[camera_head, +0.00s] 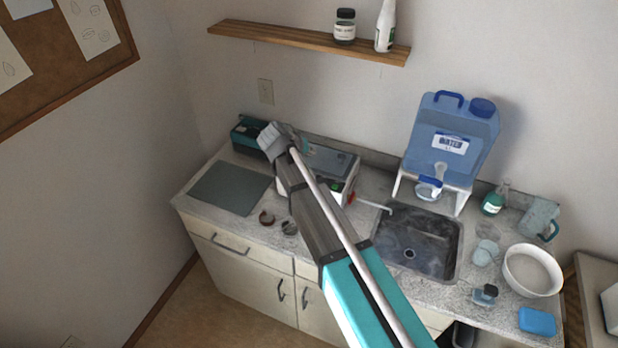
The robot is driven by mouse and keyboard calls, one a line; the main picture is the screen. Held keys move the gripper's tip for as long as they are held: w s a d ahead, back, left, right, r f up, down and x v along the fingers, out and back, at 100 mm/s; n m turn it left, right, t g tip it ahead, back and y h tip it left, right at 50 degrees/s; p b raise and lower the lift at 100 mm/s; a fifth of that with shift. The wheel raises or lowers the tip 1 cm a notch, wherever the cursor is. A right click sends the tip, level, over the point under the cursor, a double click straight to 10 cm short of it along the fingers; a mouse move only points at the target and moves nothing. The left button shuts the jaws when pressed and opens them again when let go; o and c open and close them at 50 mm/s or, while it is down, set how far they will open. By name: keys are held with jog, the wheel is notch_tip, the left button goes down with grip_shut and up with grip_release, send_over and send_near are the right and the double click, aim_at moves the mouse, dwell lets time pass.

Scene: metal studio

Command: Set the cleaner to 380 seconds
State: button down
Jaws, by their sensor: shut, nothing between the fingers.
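The cleaner appears to be the white box with a grey lid (334,160), standing on the counter left of the sink. My arm crosses in front of it and hides its left part and most of its front, so no display or setting can be read. A small green patch and a red part (350,198) show at its right front. My gripper (272,138) is shut and empty at the cleaner's upper left, small in the picture. I cannot tell whether it touches the cleaner.
A dark teal case (247,138) stands behind a grey-green mat (229,188) at left. Small round items (267,217) lie near the front edge. Right are the sink (416,241), a blue water container (453,140) and a white bowl (532,270). A shelf (290,38) hangs above.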

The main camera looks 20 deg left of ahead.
jog(key=shift+f, duration=0.2)
dwell(0.3)
notch_tip(320, 180, down, 8)
jog(key=b, duration=0.9)
jog(key=shift+f, duration=0.25)
jog(key=shift+f, duration=0.15)
dwell(1.2)
jog(key=shift+f+b, duration=0.25)
jog(key=shift+b, duration=0.1)
jog(key=shift+f+b, duration=0.3)
dwell(0.9)
jog(key=shift+r, duration=0.2)
jog(key=shift+r+p, duration=0.55)
jog(key=shift+p, duration=0.2)
jog(key=shift+r+p, duration=2.5)
jog(key=shift+r, duration=0.05)
